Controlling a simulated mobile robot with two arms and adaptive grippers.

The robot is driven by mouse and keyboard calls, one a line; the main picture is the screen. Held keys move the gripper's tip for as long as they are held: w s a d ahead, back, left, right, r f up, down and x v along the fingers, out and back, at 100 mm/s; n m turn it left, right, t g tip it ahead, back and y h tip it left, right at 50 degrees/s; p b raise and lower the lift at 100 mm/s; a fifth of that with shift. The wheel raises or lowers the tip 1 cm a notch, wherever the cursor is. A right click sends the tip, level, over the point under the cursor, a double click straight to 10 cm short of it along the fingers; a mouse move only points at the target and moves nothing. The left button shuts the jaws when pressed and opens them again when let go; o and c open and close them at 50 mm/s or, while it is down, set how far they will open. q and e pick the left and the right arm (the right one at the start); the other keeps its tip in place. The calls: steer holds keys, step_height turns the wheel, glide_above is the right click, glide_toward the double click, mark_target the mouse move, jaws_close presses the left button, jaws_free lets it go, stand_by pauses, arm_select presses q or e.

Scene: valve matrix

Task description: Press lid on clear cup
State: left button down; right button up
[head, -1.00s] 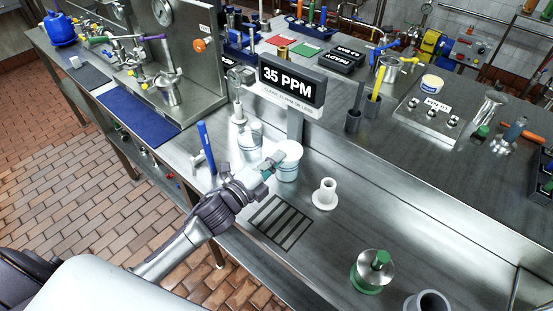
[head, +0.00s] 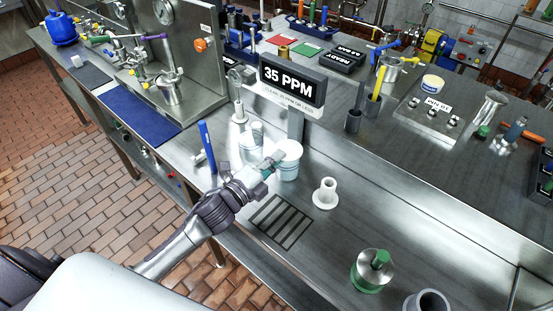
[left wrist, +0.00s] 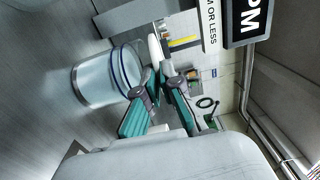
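The clear cup (head: 288,171) stands on the steel bench at the foot of the display post. It also shows in the left wrist view (left wrist: 102,77), turned sideways, with a dark blue band near its mouth. A white lid (head: 290,148) is over the cup's mouth; the left wrist view shows it edge-on (left wrist: 154,47), seemingly a little apart from the rim. My left gripper (head: 269,165) is beside the cup's top, its teal fingers (left wrist: 159,76) close together at the tips, apparently on the lid's edge. My right gripper is not in view.
A second clear container (head: 249,147) stands just left of the cup. A blue upright handle (head: 207,146) is further left. The display (head: 291,82) reads 35 PPM. A white flanged piece (head: 326,194) and a slotted drain (head: 281,221) lie to the front and right.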

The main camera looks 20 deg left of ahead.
arm_select(q)
steer(key=shift+a+f, duration=0.15)
steer(key=shift+f, duration=0.45)
steer(key=c, duration=1.2)
jaws_free()
steer(key=shift+c, duration=0.2)
steer(key=shift+w, duration=0.15)
steer(key=shift+r, duration=0.15)
steer(key=v, duration=1.2)
steer(key=shift+r, duration=0.2)
